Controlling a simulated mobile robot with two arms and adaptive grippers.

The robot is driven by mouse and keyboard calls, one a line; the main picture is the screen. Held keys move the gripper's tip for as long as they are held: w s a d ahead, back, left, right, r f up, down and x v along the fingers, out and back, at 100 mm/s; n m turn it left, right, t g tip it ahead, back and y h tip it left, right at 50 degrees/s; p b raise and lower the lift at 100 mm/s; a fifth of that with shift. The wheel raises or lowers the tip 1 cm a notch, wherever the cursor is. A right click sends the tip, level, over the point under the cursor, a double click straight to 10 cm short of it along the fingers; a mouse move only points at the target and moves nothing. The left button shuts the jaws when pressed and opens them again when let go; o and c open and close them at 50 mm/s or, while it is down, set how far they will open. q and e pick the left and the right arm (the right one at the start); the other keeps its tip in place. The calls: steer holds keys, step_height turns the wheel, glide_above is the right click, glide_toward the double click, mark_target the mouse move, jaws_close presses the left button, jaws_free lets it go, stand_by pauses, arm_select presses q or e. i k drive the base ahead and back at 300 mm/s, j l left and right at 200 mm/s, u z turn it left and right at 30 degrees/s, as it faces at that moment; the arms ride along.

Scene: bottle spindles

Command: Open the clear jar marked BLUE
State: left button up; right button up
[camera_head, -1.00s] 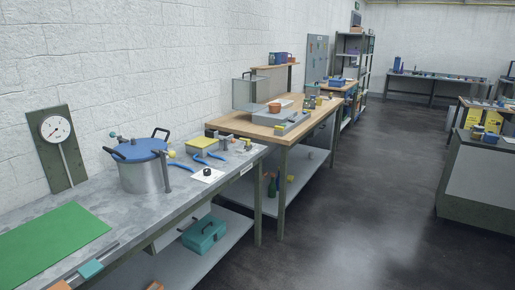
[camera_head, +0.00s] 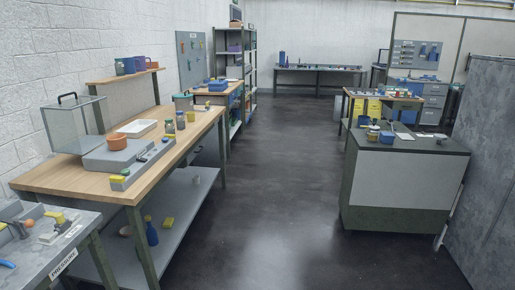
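I cannot make out a clear jar marked BLUE; no jar label is readable at this distance. Small jar-like containers (camera_head: 181,121) stand near the right edge of the wooden bench (camera_head: 62,178). A few more small containers (camera_head: 387,137) stand on the dark-topped bench (camera_head: 418,147) at the right. Neither of my grippers is in view.
The dark floor aisle (camera_head: 275,170) between the benches is clear. A grey panel (camera_head: 490,170) stands at the far right. More benches line the back.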

mark_target(180, 119)
steer(key=i+l, duration=0.1)
steer(key=i, duration=1.95)
steer(key=j+u, duration=0.05)
steer(key=j, duration=0.05)
